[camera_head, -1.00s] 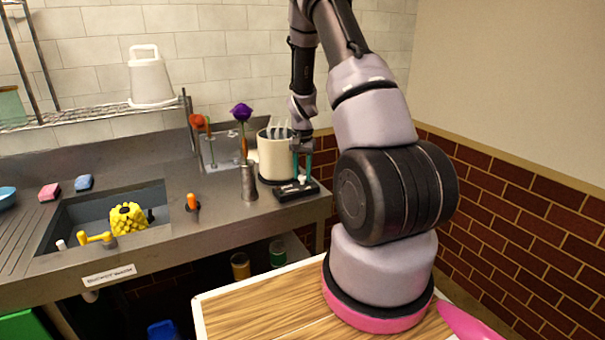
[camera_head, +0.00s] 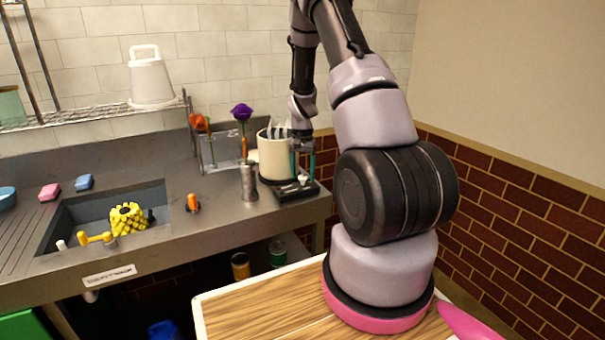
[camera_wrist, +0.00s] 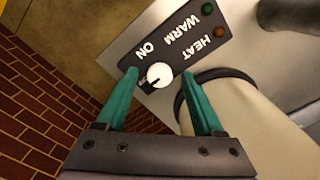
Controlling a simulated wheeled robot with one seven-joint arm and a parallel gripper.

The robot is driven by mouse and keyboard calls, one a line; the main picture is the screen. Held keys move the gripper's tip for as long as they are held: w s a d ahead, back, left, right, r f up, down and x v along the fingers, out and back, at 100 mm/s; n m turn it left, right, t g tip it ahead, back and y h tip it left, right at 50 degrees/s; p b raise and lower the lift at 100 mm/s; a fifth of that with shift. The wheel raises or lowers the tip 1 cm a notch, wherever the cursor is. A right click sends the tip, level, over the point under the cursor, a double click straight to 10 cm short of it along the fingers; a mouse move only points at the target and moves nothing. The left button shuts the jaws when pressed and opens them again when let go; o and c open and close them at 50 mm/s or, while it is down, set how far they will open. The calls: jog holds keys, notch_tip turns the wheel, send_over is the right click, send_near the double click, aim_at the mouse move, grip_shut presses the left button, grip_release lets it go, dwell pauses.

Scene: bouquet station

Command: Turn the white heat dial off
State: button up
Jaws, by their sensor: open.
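The white heat dial (camera_head: 303,179) is a small round knob on a black control panel (camera_head: 286,194) at the front of the cream pot (camera_head: 273,158). In the wrist view the dial (camera_wrist: 159,74) sits beside the words ON, WARM and HEAT on the panel (camera_wrist: 180,40). A small dark mark shows at its lower-left edge; I cannot tell its exact setting. My gripper (camera_wrist: 160,76) is open, its teal fingertips on either side of the dial with visible gaps. In the head view my gripper (camera_head: 303,168) is just above the panel.
The cream pot (camera_wrist: 240,120) stands close to one finger. A metal vase (camera_head: 249,182) and a purple flower (camera_head: 241,113) are left of the pot. The counter's right edge and brick wall (camera_head: 500,190) are close by.

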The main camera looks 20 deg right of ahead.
notch_tip(320, 180, up, 11)
jog(key=shift+f, duration=0.15)
dwell(0.6)
notch_tip(320, 180, up, 10)
jog(key=r+t, duration=0.1)
jog(key=t, duration=0.1)
send_over(302, 176)
jog(key=s+a, duration=0.4)
jog(key=s+a+r+n+t+y, duration=0.1)
jog(key=s+a+r+n+t, duration=0.1)
jog(key=s+a+r, duration=0.45)
jog(key=s+a+r+t, duration=0.1)
jog(key=s+r, duration=0.2)
jog(key=s, duration=0.2)
jog(key=s+a+r+n+t, duration=0.1)
jog(key=s+a+r, duration=0.1)
jog(key=s, duration=0.4)
jog(key=s+a+r+n+t+y, duration=0.1)
jog(key=s+r, duration=0.3)
jog(key=s, duration=0.2)
jog(key=shift+a, duration=0.3)
